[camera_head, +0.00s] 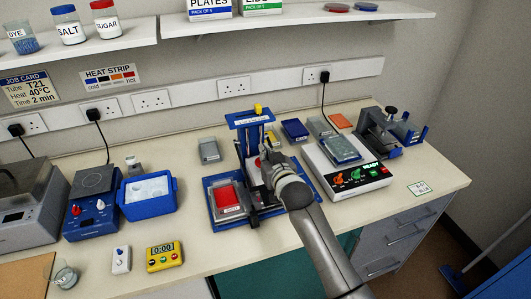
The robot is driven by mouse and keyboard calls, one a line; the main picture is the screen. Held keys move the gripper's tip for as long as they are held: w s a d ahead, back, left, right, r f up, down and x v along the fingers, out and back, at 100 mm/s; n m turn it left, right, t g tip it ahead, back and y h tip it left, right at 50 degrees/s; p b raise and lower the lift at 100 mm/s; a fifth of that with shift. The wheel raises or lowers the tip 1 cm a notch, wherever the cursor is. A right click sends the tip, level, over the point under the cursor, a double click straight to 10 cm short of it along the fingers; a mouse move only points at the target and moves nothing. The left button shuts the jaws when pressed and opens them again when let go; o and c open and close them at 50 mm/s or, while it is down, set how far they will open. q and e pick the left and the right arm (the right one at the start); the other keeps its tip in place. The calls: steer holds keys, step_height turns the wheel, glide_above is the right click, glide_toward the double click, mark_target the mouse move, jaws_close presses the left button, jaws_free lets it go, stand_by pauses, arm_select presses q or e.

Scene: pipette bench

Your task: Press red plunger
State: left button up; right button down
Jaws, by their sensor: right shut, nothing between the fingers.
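A blue pipette stand (250,119) with a yellow knob (258,108) on top rises from a blue base near the bench's middle. My right gripper (264,165) is shut and empty, in front of the stand's uprights, its arm coming in from the lower right. A small red spot shows by the fingertips; I cannot tell whether it is the red plunger or whether the fingers touch it. The gripper hides much of the stand's lower part. A tray with a red filling (228,194) sits on the base at the left. My left gripper is not in view.
A blue ice box (149,205) and a blue device with knobs (91,213) stand at the left. A white device reading READY (345,179) stands close on the right. A yellow timer (164,256) lies at the front. A shelf (180,23) runs above.

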steer(key=shift+f, duration=0.3)
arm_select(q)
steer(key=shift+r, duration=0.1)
arm_select(e)
steer(key=shift+f+b, duration=0.8)
steer(key=shift+f, duration=0.55)
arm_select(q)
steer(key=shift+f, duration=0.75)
arm_select(e)
step_height(320, 180, up, 4)
steer(key=p, duration=0.3)
steer(key=shift+r+p, duration=0.15)
steer(key=shift+p, duration=0.2)
arm_select(q)
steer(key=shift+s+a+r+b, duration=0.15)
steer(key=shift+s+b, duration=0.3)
steer(key=shift+b, duration=1.2)
arm_select(e)
steer(key=v, duration=1)
